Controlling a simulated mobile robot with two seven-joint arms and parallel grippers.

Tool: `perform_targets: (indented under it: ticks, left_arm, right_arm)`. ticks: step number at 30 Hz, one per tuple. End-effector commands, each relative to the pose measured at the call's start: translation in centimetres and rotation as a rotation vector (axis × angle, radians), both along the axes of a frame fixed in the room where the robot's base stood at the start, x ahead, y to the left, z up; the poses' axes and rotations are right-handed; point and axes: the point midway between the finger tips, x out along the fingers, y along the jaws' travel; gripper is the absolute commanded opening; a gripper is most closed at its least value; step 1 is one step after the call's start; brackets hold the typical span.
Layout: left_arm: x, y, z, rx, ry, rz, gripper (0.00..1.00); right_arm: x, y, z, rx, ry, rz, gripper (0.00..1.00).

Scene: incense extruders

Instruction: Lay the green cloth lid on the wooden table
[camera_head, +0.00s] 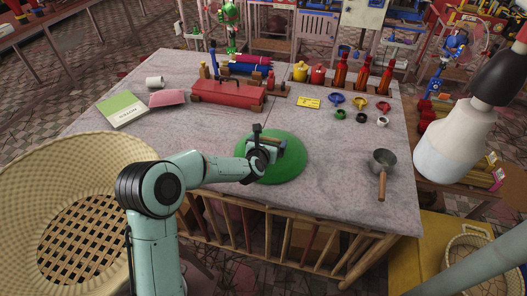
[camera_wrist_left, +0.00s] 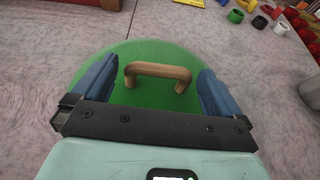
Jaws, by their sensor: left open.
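The green cloth lid (camera_head: 283,171) lies flat on the wooden table (camera_head: 330,198), near its front edge. In the left wrist view the lid (camera_wrist_left: 145,52) shows a wooden handle (camera_wrist_left: 158,71) standing up from it. My left gripper (camera_head: 268,143) is over the lid. Its two blue fingers (camera_wrist_left: 160,88) are open, one to each side of the handle, with gaps between them and the wood. The lid's near part is hidden by the gripper in the wrist view. My right gripper is not in view.
A saucepan (camera_head: 383,160) sits to the right of the lid, and a red toolbox (camera_head: 228,94) stands behind it. Small colored bowls (camera_head: 360,104) and red bottles (camera_head: 363,75) are at back right. A wicker basket (camera_head: 85,165) stands at left. The table between lid and pan is clear.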

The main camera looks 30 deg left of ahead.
Motion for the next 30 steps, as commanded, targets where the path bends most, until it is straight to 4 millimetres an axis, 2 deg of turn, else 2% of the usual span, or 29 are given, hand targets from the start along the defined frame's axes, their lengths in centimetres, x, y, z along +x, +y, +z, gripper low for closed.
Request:
perform_targets:
  ticks: [1,6,12,18,30]
  left_arm:
    - [-1.1,-0.1,0.2,0.001,-0.001,0.001,1.00]
    - [-4.3,-0.9,1.5,0.001,-0.001,0.001,1.00]
    - [-7.0,-1.5,2.8,0.001,-0.002,0.000,1.00]
    - [-8.1,-1.8,3.3,0.000,0.000,0.000,1.00]
    - [-8.1,-1.8,3.3,0.000,0.000,0.000,1.00]
  right_arm:
    - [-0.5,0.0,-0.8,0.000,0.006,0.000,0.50]
    - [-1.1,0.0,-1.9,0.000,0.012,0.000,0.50]
    - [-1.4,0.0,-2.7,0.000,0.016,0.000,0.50]
    - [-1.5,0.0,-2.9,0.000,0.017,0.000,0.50]
    - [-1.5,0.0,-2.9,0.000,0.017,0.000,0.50]
